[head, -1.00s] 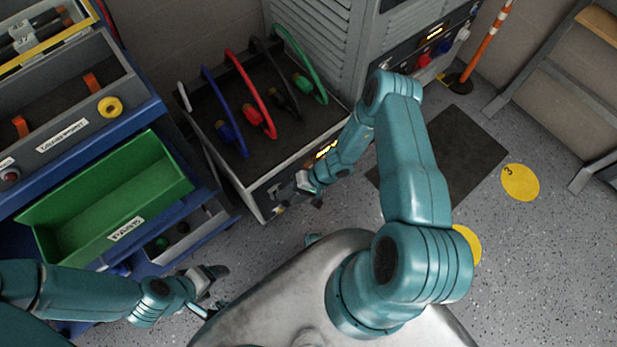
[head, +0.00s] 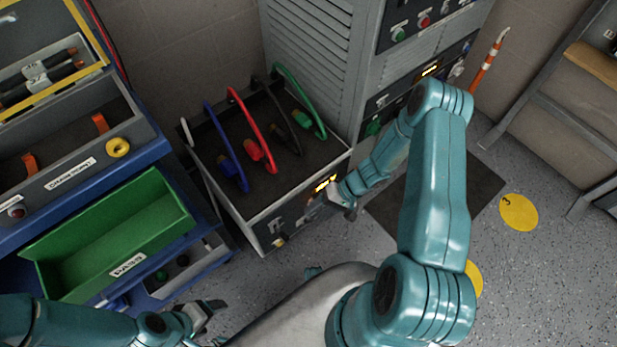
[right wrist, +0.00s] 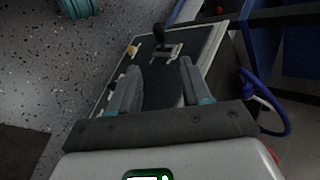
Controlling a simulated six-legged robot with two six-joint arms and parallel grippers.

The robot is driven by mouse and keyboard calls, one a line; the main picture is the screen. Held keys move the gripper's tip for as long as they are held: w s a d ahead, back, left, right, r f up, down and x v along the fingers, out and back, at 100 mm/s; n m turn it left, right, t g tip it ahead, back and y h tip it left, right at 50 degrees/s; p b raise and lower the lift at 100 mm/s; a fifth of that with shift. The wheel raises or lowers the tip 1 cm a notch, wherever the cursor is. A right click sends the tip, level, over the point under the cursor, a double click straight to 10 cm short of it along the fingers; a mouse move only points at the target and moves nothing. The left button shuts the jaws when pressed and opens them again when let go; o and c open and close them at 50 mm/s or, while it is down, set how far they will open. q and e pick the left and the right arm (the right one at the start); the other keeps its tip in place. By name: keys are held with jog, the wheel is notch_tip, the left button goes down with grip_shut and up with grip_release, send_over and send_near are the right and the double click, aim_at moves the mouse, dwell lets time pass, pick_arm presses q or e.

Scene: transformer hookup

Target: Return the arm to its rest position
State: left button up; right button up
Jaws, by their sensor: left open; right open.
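My right arm (head: 433,190) is teal and reaches over the floor, bent at the elbow. Its gripper (head: 328,207) is in front of the right part of the transformer box's front panel (head: 290,218). In the right wrist view the right gripper (right wrist: 160,85) has its two fingers apart with nothing between them; the panel with a black lever (right wrist: 160,38) lies beyond them. My left gripper (head: 212,312) is at the lower left, open and empty, in front of the blue cart. Whether the right gripper touches the panel cannot be told.
Blue, red, black and green cables (head: 262,125) rise from the box top. A grey cabinet (head: 330,60) stands behind it. A blue cart with a green bin (head: 110,235) is at the left. A striped pole (head: 487,62) and steps (head: 560,110) are at the right. Floor between is clear.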

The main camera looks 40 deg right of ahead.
jog(key=s+a+r+n+g+h, duration=0.1)
jog(key=s+a+r+n+h, duration=0.2)
jog(key=a, duration=0.5)
jog(key=s+a+r+n+g+h, duration=0.1)
jog(key=s+a+r+n, duration=0.1)
jog(key=s+a+r, duration=0.45)
notch_tip(320, 180, up, 9)
jog(key=w+p, duration=0.1)
jog(key=p, duration=1.1)
jog(key=shift+w+a, duration=0.35)
jog(key=shift+a, duration=0.1)
